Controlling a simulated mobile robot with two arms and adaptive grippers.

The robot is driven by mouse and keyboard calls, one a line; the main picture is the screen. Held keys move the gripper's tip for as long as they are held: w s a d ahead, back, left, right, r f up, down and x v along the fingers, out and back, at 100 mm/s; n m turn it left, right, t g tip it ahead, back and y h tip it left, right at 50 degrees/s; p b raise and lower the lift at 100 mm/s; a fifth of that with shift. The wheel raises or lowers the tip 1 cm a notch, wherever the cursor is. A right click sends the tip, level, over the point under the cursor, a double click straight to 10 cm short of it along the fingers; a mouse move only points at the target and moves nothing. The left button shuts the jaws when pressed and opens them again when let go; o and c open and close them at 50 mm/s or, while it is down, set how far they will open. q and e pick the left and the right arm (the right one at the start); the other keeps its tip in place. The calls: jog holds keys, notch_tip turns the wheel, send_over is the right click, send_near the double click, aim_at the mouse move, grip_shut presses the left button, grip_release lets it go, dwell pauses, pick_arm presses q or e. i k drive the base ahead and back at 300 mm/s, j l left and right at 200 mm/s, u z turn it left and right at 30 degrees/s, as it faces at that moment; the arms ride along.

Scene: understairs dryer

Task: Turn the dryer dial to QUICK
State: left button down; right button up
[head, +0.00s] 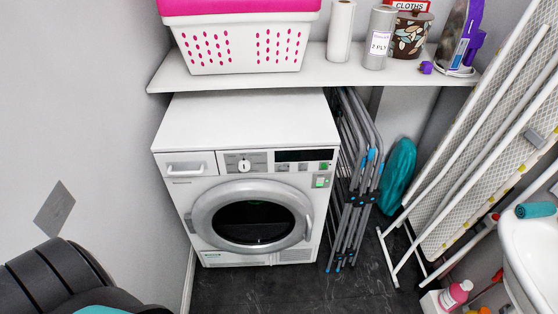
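The white dryer (246,180) stands against the back wall under a shelf, with its round grey door (252,217) shut. Its dial (244,165) is a small light knob on a grey panel at the top of the front, left of the dark display (305,155). The dial's pointer looks roughly upright, but the markings around it are too small to read. A drawer front (189,165) is to the left of the dial. Neither gripper shows in the head view.
A folded drying rack (355,180) stands close to the dryer's right side. A shelf (310,72) with a white basket (245,45) overhangs the dryer's back. An ironing board (490,130) leans at right, above a white basin (535,255). Dark floor (300,290) is clear before the dryer.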

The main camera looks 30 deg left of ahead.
aim_at(243, 165)
jog(key=u, duration=1.25)
